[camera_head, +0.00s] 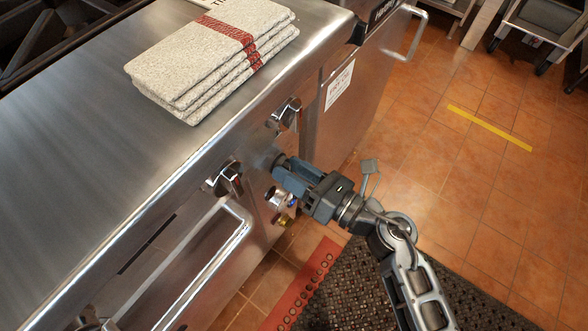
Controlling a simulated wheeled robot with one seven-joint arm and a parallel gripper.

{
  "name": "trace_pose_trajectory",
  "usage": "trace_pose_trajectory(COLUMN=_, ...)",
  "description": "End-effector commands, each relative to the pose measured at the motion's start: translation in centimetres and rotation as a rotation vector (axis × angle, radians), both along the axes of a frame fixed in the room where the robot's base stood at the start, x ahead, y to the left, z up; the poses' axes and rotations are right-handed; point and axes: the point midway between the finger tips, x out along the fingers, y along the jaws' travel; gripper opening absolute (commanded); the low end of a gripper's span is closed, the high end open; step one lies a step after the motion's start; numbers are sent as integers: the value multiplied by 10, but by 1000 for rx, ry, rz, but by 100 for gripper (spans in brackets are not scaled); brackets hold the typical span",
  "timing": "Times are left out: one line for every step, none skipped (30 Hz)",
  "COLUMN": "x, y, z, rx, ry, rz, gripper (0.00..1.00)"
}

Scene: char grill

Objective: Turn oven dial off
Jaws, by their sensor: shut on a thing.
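My gripper (281,165) reaches in from the lower right to the steel front of the appliance (310,120). Its blue-grey fingers are shut on a dial (266,158) on that front, between two other knobs. The fingers hide most of this dial, so its pointer and setting cannot be read. One bare metal knob (285,113) sits above and right of my gripper. Another knob (226,178) sits to its left, above the oven door handle (215,255).
Folded cloths with red stripes (215,55) lie on the steel top. Brass and metal fittings (280,205) stick out just below my gripper. A dark perforated mat (345,290) with a red edge lies on the tiled floor. Open floor lies to the right.

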Motion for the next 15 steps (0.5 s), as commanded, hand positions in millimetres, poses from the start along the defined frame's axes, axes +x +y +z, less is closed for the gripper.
trace_pose_trajectory(x=-1, y=-1, z=-2, rx=-5, ry=2, rz=-1, gripper=12)
trace_pose_trajectory(x=-1, y=-1, z=-2, rx=-5, ry=2, rz=-1, gripper=12)
trace_pose_trajectory(x=-1, y=-1, z=-2, rx=-5, ry=2, rz=-1, gripper=12)
trace_pose_trajectory(x=-1, y=-1, z=-2, rx=-5, ry=2, rz=-1, gripper=12)
trace_pose_trajectory(x=-1, y=0, z=-2, rx=-5, ry=2, rz=-1, gripper=46)
trace_pose_trajectory(x=0, y=-1, z=-2, rx=-5, ry=2, rz=-1, gripper=49)
trace_pose_trajectory(x=0, y=-1, z=-2, rx=-4, ry=2, rz=-1, gripper=52)
trace_pose_trajectory(x=0, y=0, z=-2, rx=-3, ry=2, rz=0, gripper=55)
trace_pose_trajectory(x=0, y=0, z=-2, rx=-2, ry=2, rz=-1, gripper=59)
trace_pose_trajectory(x=0, y=0, z=-2, rx=-2, ry=2, rz=-1, gripper=62)
trace_pose_trajectory(x=0, y=0, z=-1, rx=-2, ry=2, rz=-1, gripper=65)
trace_pose_trajectory(x=0, y=0, z=-1, rx=-2, ry=2, rz=-1, gripper=68)
trace_pose_trajectory(x=0, y=0, z=-1, rx=-1, ry=1, rz=0, gripper=68)
trace_pose_trajectory(x=0, y=0, z=-1, rx=-1, ry=1, rz=0, gripper=68)
trace_pose_trajectory(x=0, y=0, z=-1, rx=-1, ry=1, rz=0, gripper=68)
